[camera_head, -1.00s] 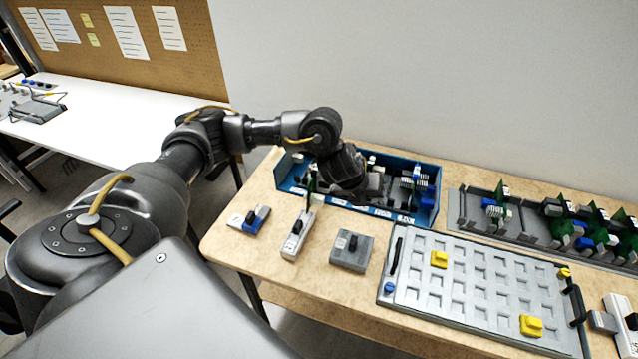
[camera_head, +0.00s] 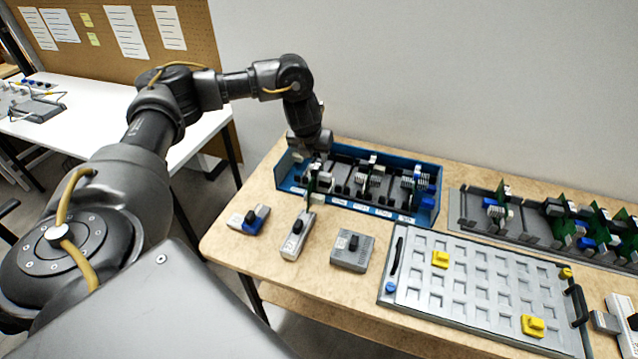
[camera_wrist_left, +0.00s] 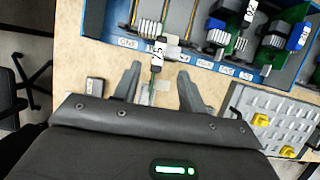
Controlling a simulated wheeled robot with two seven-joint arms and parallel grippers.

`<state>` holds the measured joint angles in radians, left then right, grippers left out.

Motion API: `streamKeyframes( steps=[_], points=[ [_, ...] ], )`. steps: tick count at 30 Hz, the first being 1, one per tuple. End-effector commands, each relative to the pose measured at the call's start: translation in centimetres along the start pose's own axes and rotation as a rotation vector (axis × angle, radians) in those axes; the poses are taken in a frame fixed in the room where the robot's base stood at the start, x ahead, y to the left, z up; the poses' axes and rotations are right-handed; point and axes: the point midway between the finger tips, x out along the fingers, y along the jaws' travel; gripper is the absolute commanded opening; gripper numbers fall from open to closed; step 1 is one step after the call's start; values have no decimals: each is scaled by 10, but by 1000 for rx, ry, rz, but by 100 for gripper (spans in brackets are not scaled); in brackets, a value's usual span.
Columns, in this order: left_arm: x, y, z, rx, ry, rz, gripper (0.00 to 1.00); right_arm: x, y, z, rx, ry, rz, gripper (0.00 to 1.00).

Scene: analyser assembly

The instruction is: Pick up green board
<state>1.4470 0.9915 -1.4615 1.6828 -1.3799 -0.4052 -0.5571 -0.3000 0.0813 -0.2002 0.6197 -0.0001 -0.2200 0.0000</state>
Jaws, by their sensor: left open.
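A green board (camera_head: 311,181) stands upright at the left front of the blue tray (camera_head: 427,217). In the left wrist view a thin green edge (camera_wrist_left: 153,84) with a white labelled connector (camera_wrist_left: 158,54) shows between the fingers; I cannot tell whether they touch it. My left gripper (camera_wrist_left: 160,88) is open around that edge. In the head view the left gripper (camera_head: 313,158) is over the left end of the blue tray, its fingertips partly hidden. More green boards with white and blue connectors stand in the tray's right part. My right gripper is not in view.
A grey rack (camera_head: 462,207) with several green boards stands to the right. A grey plate (camera_head: 470,285) with yellow knobs lies in front of it. Three small devices, such as the grey block (camera_head: 352,251), sit before the tray. The wooden table's (camera_head: 228,245) left edge is close.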

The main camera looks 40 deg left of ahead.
Motion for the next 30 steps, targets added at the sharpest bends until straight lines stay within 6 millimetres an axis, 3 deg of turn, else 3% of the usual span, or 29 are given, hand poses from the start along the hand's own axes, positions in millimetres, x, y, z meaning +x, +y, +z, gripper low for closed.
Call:
streamKeyframes(
  steps=[8, 13, 18, 26, 30],
  points=[
    [10, 1, 0, 0, 1, 1, 42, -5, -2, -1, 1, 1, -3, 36],
    [33, 4, -1, -1, 3, 3, 42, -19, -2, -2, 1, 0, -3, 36],
    [54, 3, -2, -1, 1, 1, 42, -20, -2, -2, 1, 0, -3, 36],
    [58, 3, -2, 0, 0, 0, 42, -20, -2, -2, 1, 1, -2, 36],
    [58, 3, -2, 0, 0, 0, 26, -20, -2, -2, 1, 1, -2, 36]
  ],
)
